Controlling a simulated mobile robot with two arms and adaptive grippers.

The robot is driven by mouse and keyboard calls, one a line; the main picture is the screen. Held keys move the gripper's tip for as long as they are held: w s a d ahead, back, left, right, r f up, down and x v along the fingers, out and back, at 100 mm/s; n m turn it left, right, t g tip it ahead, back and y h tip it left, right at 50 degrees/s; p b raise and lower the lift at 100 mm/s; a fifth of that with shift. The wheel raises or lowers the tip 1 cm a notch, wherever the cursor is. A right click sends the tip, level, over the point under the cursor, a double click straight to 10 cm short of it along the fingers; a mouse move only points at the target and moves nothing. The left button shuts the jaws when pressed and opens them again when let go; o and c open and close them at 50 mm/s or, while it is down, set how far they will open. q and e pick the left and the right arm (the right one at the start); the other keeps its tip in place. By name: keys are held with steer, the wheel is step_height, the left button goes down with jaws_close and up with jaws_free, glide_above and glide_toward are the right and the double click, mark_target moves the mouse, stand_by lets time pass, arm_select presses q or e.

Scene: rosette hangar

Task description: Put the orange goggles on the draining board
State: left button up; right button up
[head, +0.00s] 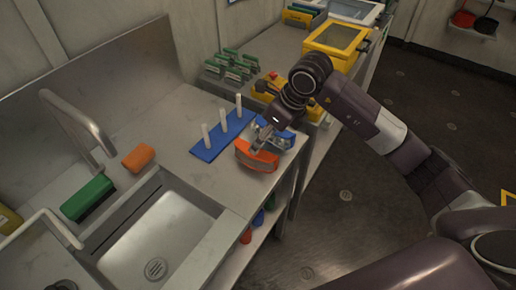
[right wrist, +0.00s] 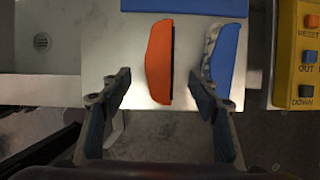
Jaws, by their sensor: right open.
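The orange goggles (head: 256,157) lie on the steel counter near its front edge; they also show in the right wrist view (right wrist: 158,62). My right gripper (head: 262,137) is open just above them. In the right wrist view its fingers (right wrist: 161,88) are spread to either side of the orange goggles, apart from them. The right finger overlaps the lower end of the blue goggles (right wrist: 227,55) in the picture; I cannot tell if they touch. The steel surface around the sink (head: 160,238) is in view, but I cannot tell which part is the draining board. My left gripper is out of view.
A blue pegged board (head: 210,148) stands left of the goggles. A yellow button box (right wrist: 298,55) is to the right in the wrist view. Orange (head: 138,158) and green (head: 88,198) blocks lie behind the sink by the tap (head: 75,120).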

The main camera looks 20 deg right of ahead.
steer(key=shift+v, duration=1.3)
steer(key=shift+a, duration=0.1)
